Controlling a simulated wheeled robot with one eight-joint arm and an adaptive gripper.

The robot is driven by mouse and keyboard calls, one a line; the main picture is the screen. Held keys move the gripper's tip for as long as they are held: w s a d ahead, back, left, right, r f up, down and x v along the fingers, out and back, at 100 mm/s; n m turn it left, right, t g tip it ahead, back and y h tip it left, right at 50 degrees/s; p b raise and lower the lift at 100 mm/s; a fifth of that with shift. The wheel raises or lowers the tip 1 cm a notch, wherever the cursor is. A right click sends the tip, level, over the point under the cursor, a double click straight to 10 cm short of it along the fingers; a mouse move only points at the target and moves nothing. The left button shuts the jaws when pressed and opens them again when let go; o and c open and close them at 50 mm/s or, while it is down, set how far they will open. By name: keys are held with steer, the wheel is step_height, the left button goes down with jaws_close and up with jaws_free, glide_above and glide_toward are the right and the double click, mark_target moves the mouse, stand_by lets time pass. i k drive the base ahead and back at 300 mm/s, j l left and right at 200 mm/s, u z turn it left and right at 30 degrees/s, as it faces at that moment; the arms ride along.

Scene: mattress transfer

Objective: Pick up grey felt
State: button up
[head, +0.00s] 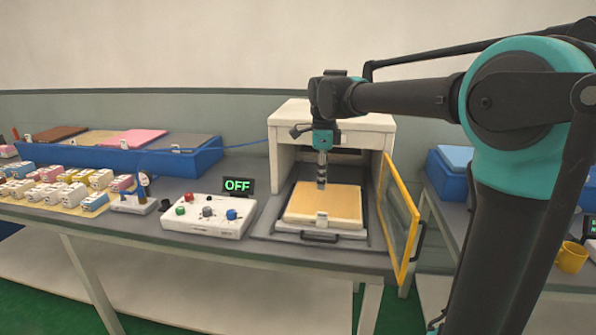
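A flat grey piece (192,141), which looks like the grey felt, lies at the right end of the long blue tray (205,160) at the back left. A small white tab is at its front edge. My gripper (322,186) points down over a tan pad (335,207) on the pull-out platform of a white box-shaped machine (290,125). It is well to the right of the grey piece. The fingertips are small here; I cannot tell if they are open or shut, or whether they touch the pad.
Pink (134,138), tan and brown sheets lie in the same blue tray. A control box (208,216) with coloured knobs and an "OFF" display (237,186) stand between tray and machine. The machine's yellow-framed door (398,225) stands open at right. Small labelled blocks (60,192) crowd the left.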

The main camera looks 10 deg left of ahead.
mark_target(176, 140)
steer(key=u, duration=1.3)
